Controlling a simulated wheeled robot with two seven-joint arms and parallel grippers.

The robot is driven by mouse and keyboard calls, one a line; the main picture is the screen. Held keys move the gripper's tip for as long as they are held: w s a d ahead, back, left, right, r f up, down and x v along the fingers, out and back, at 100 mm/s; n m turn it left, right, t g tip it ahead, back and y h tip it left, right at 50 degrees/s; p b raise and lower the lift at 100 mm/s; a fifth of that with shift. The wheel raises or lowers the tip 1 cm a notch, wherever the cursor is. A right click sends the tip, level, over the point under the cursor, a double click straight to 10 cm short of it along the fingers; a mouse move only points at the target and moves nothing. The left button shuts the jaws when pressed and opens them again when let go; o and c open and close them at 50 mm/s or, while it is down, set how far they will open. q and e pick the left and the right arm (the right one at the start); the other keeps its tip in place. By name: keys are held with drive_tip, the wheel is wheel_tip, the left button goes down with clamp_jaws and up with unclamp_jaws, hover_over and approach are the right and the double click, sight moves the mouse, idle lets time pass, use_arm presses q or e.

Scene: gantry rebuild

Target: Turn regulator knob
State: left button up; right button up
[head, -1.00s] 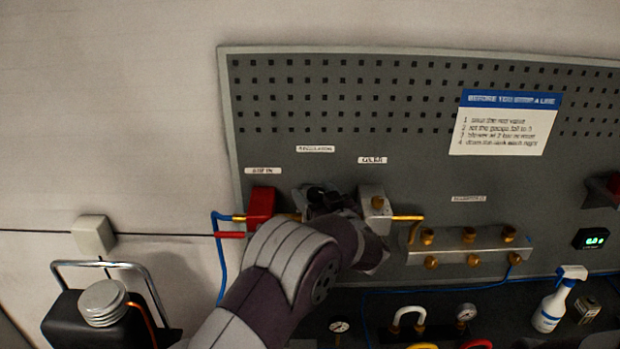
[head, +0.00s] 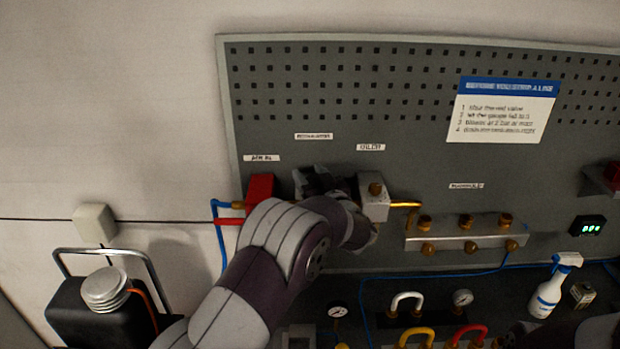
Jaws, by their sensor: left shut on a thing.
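The pegboard panel (head: 300,95) carries a line of air fittings. The regulator sits under its small label (head: 313,136), between the red valve block (head: 259,189) and the silver oiler block (head: 373,199). My left gripper (head: 318,184) is at the regulator, shut on what appears to be its knob. My left wrist and forearm cover most of the regulator, so the knob itself is hidden. My right gripper is not clearly in view; a part of my right arm (head: 597,331) shows at the lower right corner.
A silver manifold (head: 466,235) with brass fittings is right of the oiler. A black compressor (head: 97,317) stands lower left. A blue hose (head: 217,245) hangs left of the valve.

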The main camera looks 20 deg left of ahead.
use_arm(q)
drive_tip(key=m+t+h+b, duration=0.1)
drive_tip(key=m+h+b, duration=0.1)
drive_tip(key=b, duration=0.3)
drive_tip(key=m+t+h+b, duration=0.1)
drive_tip(key=m+h+b, duration=0.2)
drive_tip(key=h+b, duration=0.2)
drive_tip(key=d+f+m+t+h+b, duration=0.1)
drive_tip(key=m+t+h+b, duration=0.1)
drive_tip(key=b, duration=0.3)
drive_tip(key=shift+w+f+h, duration=0.1)
drive_tip(key=shift+w+h, duration=0.1)
drive_tip(key=shift+h, duration=0.5)
drive_tip(key=shift+d+r+m+h+b, duration=0.1)
drive_tip(key=shift+r+m+h+b, duration=0.1)
drive_tip(key=shift+m+h+b, duration=0.35)
drive_tip(key=shift+r+m+h, duration=0.25)
drive_tip(key=shift+m+h, duration=0.1)
drive_tip(key=shift+h, duration=0.3)
drive_tip(key=h+p, duration=0.1)
drive_tip(key=m+h+p, duration=0.2)
drive_tip(key=shift+d+r+p, duration=0.25)
drive_tip(key=shift+r+p, duration=0.05)
drive_tip(key=shift+r, duration=0.1)
drive_tip(key=shift+d+f+m+g+h+p, duration=0.1)
drive_tip(key=shift+m+g+h+p, duration=0.2)
drive_tip(key=shift+h+p, duration=0.35)
